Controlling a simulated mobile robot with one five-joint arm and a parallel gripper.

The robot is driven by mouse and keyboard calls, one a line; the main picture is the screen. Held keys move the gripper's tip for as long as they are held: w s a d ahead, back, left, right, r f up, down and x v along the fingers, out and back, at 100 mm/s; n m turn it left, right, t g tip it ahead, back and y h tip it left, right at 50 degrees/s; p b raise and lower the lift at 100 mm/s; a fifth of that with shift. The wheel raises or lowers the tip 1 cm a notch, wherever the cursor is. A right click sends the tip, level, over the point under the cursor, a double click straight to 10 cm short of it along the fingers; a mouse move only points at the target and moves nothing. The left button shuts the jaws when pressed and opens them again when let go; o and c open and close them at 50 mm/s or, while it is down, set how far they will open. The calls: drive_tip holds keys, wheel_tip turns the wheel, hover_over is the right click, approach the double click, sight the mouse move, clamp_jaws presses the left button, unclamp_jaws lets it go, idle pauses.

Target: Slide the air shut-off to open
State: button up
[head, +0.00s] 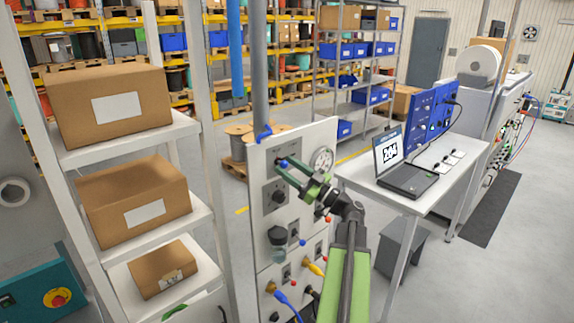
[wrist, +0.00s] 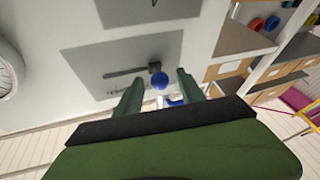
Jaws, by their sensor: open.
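The air shut-off is a slider with a blue ball knob (wrist: 159,81) on a dark stem, on a grey plate (wrist: 100,88) of the white panel. In the wrist view its dark slot (wrist: 125,72) runs left from the stem, so the knob is at the slot's right end. My gripper (wrist: 159,88) is open, with one green finger on each side of the knob; I cannot tell whether either touches it. In the head view my gripper (head: 281,172) reaches the upper part of the panel (head: 262,158), and the blue knob (head: 283,163) shows at its fingertips.
A round gauge (head: 322,160) sits right of my gripper on the panel. A shelf with boxes (head: 110,98) stands left; a table with a laptop (head: 407,180) stands right.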

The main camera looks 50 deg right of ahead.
clamp_jaws()
idle(0.3)
idle(1.2)
